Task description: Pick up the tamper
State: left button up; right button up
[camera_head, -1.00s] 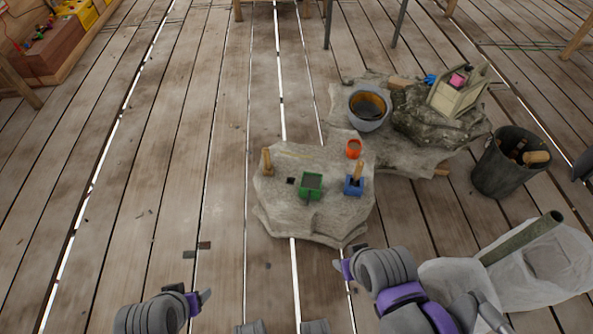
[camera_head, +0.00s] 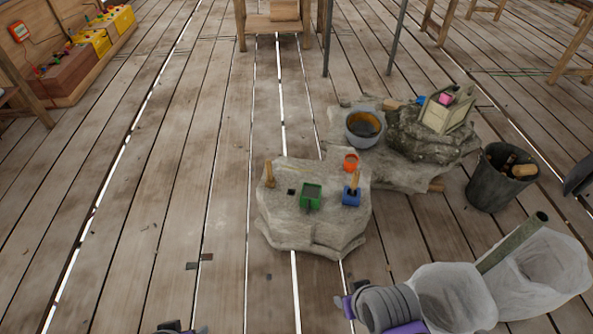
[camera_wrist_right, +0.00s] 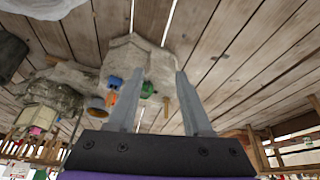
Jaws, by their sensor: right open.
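An upright wooden piece that looks like the tamper (camera_head: 270,174) stands at the left of the low stone slab (camera_head: 295,228). Another wooden handle (camera_head: 355,181) sticks up from a blue box (camera_head: 351,197) on the slab's right. A green box (camera_head: 311,196) lies between them. My right gripper (camera_head: 342,303) is in front of the slab, apart from it. In the right wrist view its fingers (camera_wrist_right: 158,76) are spread and empty, with the wooden piece (camera_wrist_right: 166,106) visible beyond them. My left gripper (camera_head: 190,329) barely shows at the bottom edge; its jaws are unclear.
An orange cup (camera_head: 351,162) stands at the slab's back right. Behind are a bucket (camera_head: 364,129) and a rock (camera_head: 430,140). A dark bin (camera_head: 497,178) and white sacks (camera_head: 452,297) stand on the right. The plank floor left of the slab is mostly clear.

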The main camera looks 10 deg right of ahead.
aim_at(269, 180)
jog(key=i+l+u, duration=0.25)
jog(key=i+u, duration=0.25)
jog(key=i+l+u, duration=0.2)
jog(key=l+u, duration=0.25)
jog(key=i+l+u, duration=0.3)
jog(key=u, duration=0.2)
jog(key=l, duration=0.1)
